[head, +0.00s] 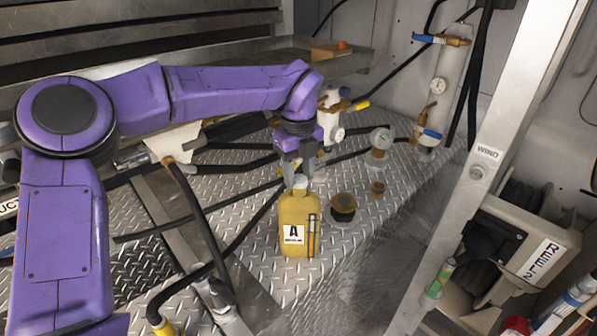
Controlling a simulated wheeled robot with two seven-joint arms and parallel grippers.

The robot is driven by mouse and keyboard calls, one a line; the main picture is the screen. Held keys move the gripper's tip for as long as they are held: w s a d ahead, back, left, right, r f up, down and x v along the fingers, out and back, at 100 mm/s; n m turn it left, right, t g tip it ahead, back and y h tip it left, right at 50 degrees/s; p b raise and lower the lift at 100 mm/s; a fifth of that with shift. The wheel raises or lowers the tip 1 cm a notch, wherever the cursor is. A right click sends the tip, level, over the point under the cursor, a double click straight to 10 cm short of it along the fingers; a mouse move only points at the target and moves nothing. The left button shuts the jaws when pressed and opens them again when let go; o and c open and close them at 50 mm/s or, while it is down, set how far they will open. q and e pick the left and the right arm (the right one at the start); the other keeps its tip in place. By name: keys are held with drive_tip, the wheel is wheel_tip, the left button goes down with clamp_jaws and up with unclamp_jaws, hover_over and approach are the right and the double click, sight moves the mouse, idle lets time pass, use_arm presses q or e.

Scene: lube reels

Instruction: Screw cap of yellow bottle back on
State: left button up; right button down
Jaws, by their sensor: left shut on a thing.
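A pale cap (300,182) is at the bottle's mouth. My left gripper (300,176) points down from above, with its fingers shut on the cap. I cannot tell from this view how far the cap is threaded. My purple left arm reaches in from the left and over the deck. My right gripper is not in view.
Black hoses cross the deck (250,266) to the left. A metal post (478,165) and a box marked "REEL 2" (532,240) stand at right.

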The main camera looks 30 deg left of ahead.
use_arm(q)
drive_tip(key=shift+f+b, duration=0.5)
drive_tip(key=shift+f, duration=0.1)
idle(0.6)
drive_tip(key=shift+r+m+p, duration=0.25)
drive_tip(key=shift+m+p, duration=0.45)
drive_tip(key=shift+p, duration=0.15)
drive_tip(key=m+p, duration=0.2)
drive_tip(key=m, duration=0.1)
drive_tip(key=shift+w, duration=0.1)
drive_tip(key=shift+f+m+p, duration=0.25)
drive_tip(key=shift+m+p, duration=0.1)
drive_tip(key=shift+m, duration=0.05)
